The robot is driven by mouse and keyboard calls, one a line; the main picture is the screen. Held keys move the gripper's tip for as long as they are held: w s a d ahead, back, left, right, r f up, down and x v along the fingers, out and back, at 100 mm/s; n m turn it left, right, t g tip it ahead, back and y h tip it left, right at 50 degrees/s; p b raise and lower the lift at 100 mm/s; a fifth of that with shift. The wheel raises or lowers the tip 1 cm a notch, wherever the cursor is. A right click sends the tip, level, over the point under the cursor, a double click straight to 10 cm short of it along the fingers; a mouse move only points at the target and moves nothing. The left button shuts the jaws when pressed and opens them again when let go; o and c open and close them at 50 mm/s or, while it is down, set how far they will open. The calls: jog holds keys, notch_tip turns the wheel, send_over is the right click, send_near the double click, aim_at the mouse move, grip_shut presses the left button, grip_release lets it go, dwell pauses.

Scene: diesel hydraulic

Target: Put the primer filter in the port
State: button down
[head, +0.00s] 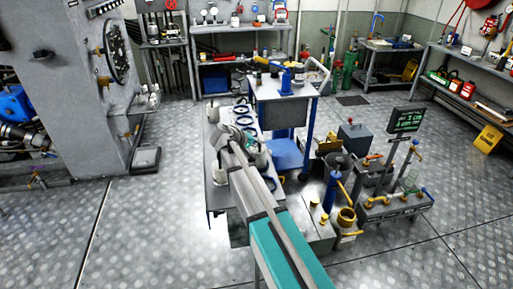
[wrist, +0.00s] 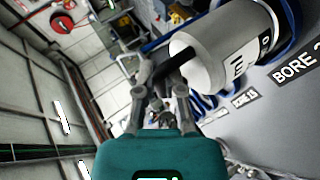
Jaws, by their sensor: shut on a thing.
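I cannot single out the port in either view.
The white cylinder with a dark label band (wrist: 216,49) stands close right of my fingertips. The grey surface with a "BORE" label (wrist: 294,72) is beyond it. A blue-framed cart (head: 286,153) stands behind the bench; a rig with yellow fittings (head: 346,217) is to the right.

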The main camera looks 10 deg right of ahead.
jog(key=shift+f, duration=0.1)
dwell(0.3)
jog(key=c, duration=1.2)
grip_release()
jog(key=shift+f, duration=0.1)
jog(key=o, duration=0.4)
jog(key=shift+o, duration=0.2)
jog(key=shift+r, duration=0.25)
jog(key=p+v, duration=0.6)
jog(key=v, duration=0.6)
jog(key=shift+f, duration=0.1)
